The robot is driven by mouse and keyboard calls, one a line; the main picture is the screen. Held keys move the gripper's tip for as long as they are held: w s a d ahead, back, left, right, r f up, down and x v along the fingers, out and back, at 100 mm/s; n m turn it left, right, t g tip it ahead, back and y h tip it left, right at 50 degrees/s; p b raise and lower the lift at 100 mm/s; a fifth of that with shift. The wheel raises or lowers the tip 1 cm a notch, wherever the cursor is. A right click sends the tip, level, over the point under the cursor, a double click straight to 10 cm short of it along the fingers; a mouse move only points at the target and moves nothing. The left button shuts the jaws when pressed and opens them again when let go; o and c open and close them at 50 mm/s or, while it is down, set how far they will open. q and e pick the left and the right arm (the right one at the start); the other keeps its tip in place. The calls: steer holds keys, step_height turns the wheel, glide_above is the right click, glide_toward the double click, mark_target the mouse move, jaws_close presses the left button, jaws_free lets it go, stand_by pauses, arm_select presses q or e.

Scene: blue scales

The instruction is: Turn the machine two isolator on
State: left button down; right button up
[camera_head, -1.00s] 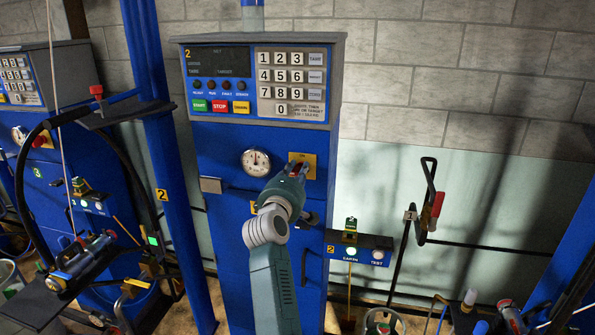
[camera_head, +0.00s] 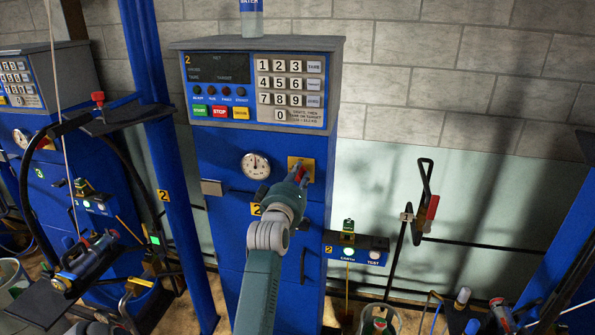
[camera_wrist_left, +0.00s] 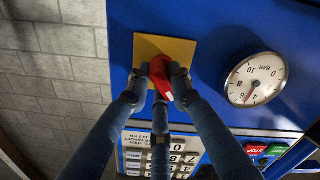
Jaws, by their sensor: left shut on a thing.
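Machine two (camera_head: 215,150) is a blue cabinet with a display and keypad, marked with a yellow 2. Its isolator is a red knob (camera_wrist_left: 161,76) with a pale mark near one end, on a yellow square plate (camera_wrist_left: 150,48). The plate also shows in the head view (camera_head: 308,164), right of the pressure gauge. My left gripper (camera_wrist_left: 160,86) is shut on the red knob, with its dark fingers on either side and one below it in the wrist view. In the head view my left gripper (camera_head: 300,175) largely hides the knob. My right gripper is not in view.
A round gauge (camera_head: 255,166) sits left of the plate. A small earth and test box (camera_head: 358,247) is at the lower right. A blue post (camera_head: 158,150) and another machine (camera_head: 40,95) stand left. A bottle (camera_head: 251,18) stands on top.

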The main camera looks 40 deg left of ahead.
arm_select(q)
steer(key=m+p, duration=0.1)
steer(key=m, duration=0.3)
steer(key=shift+d+r+m+p, duration=0.1)
steer(key=shift+r+m+p, duration=0.05)
steer(key=shift+m+p, duration=0.2)
steer(key=shift+w+m+p, duration=0.1)
steer(key=shift+m+p, duration=0.35)
steer(key=shift+m, duration=1)
steer(key=c, duration=1.7)
jaws_free()
steer(key=shift+o, duration=0.8)
steer(key=shift+w+f, duration=0.1)
steer(key=shift+f, duration=0.2)
steer(key=v, duration=1.2)
